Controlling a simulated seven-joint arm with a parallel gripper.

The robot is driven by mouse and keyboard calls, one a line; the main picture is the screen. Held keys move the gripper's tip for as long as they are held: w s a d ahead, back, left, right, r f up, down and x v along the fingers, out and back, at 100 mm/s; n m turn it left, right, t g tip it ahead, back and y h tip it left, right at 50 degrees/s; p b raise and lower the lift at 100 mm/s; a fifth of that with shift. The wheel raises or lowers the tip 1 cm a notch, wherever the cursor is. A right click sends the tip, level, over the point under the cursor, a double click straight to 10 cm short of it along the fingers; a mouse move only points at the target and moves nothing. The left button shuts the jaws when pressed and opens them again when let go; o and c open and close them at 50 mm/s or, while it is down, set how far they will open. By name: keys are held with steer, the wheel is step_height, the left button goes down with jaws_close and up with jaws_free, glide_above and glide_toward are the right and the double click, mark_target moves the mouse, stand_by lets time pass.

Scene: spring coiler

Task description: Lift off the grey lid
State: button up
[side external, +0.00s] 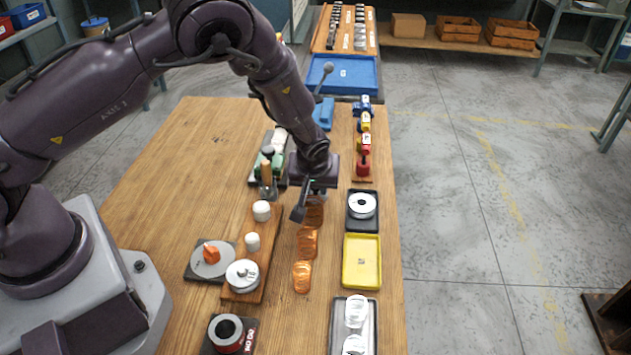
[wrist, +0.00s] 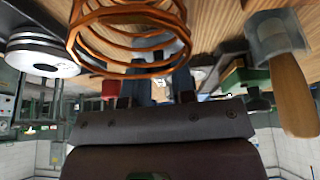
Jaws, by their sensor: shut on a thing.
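Two round pieces could be the grey lid, and I cannot tell which: a grey disc (side external: 211,264) with an orange knob on a dark square base, and a silvery disc (side external: 242,274) with a small knob on a wooden board. Both are at the left front, apart from my gripper. My gripper (side external: 315,196) points down over the middle of the table, above a row of copper coils (side external: 307,243). In the wrist view, my gripper (wrist: 158,88) appears shut on a copper coil (wrist: 130,62); the exact contact is partly hidden.
To the right stand a white disc on a black tray (side external: 349,222), a yellow tray (side external: 376,263) and a grey tray (side external: 373,310) with pale coils. A wooden-handled tool (wrist: 292,90) stands near my gripper. The table's left side is clear.

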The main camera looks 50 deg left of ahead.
steer(key=shift+f, duration=0.15)
steer(key=o, duration=1.1)
steer(key=shift+o, duration=0.2)
steer(key=shift+r, duration=4.05)
